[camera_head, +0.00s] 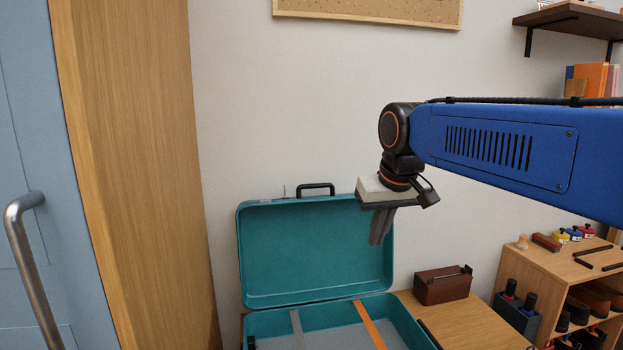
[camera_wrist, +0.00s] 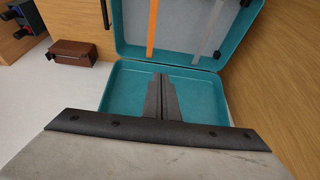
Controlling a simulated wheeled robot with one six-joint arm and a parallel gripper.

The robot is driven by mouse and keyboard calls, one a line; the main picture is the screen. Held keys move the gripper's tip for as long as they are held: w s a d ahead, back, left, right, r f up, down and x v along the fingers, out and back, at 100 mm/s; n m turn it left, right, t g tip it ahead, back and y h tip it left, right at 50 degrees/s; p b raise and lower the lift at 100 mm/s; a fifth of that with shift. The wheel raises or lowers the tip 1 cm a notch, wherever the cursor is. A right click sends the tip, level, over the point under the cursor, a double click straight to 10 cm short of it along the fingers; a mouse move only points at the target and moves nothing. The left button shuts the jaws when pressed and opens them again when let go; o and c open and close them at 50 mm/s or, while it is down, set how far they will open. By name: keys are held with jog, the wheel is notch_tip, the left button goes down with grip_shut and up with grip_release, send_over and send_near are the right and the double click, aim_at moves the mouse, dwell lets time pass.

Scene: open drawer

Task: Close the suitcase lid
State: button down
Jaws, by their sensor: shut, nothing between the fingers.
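A teal suitcase stands open on a wooden table in the head view. Its lid (camera_head: 315,252) is raised upright near the wall, with a dark handle (camera_head: 315,188) on its top edge. The base (camera_head: 275,325) lies flat, grey inside, with a grey strap and an orange strap (camera_head: 369,325). My gripper (camera_head: 380,240) is shut and empty, pointing down in front of the lid's upper right part; I cannot tell whether it touches. In the wrist view the gripper (camera_wrist: 162,82) shows against the lid (camera_wrist: 205,95), with the base (camera_wrist: 190,35) above it.
A brown box (camera_head: 443,285) sits on the table (camera_head: 465,325) right of the suitcase. A wooden shelf unit (camera_head: 560,268) with bottles and small items stands farther right. A wooden panel (camera_head: 140,170) rises on the left. The wall is behind the lid.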

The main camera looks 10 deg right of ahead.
jog(key=w+a+r, duration=0.2)
jog(key=w+r, duration=0.3)
jog(key=w, duration=0.3)
jog(key=w+a+r, duration=0.1)
jog(key=w+r, duration=0.3)
jog(key=w, duration=0.5)
send_near(311, 177)
jog(key=x, duration=0.2)
jog(key=s+x, duration=0.1)
jog(key=x, duration=0.5)
jog(key=shift+s+a+f, duration=0.2)
jog(key=shift+s+f, duration=0.15)
jog(key=shift+f, duration=0.25)
